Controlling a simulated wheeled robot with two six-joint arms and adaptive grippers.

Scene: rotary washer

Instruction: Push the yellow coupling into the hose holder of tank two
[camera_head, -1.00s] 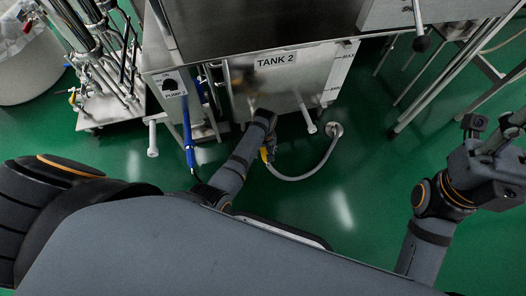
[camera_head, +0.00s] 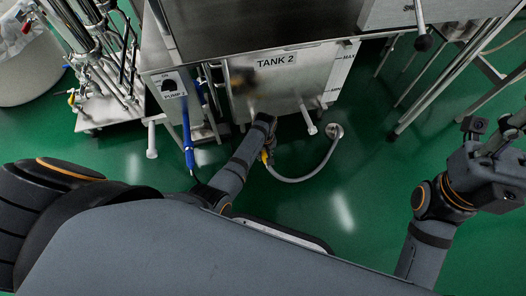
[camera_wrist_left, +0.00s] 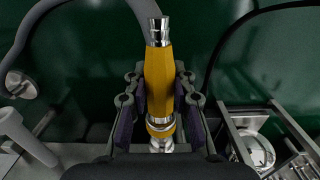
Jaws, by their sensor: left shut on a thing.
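The yellow coupling (camera_wrist_left: 158,80) has silver metal ends and lies lengthwise in the middle of the left wrist view. My left gripper (camera_wrist_left: 160,92) is shut on it, with a finger on each side. In the head view only a small yellow part (camera_head: 264,156) shows beside my left wrist, low in front of tank two (camera_head: 240,100). A grey hose (camera_head: 300,179) curves from there to a round metal fitting (camera_head: 334,131). I cannot make out the hose holder with certainty. My right gripper (camera_head: 505,140) is at the right edge, far from the coupling; its jaws are unclear.
A pale rod (camera_head: 307,118) sticks out at tank two's lower front, and another (camera_head: 152,138) stands left under the pump box (camera_head: 172,90). A pipe cart (camera_head: 105,75) stands at left. The green floor at centre right is clear.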

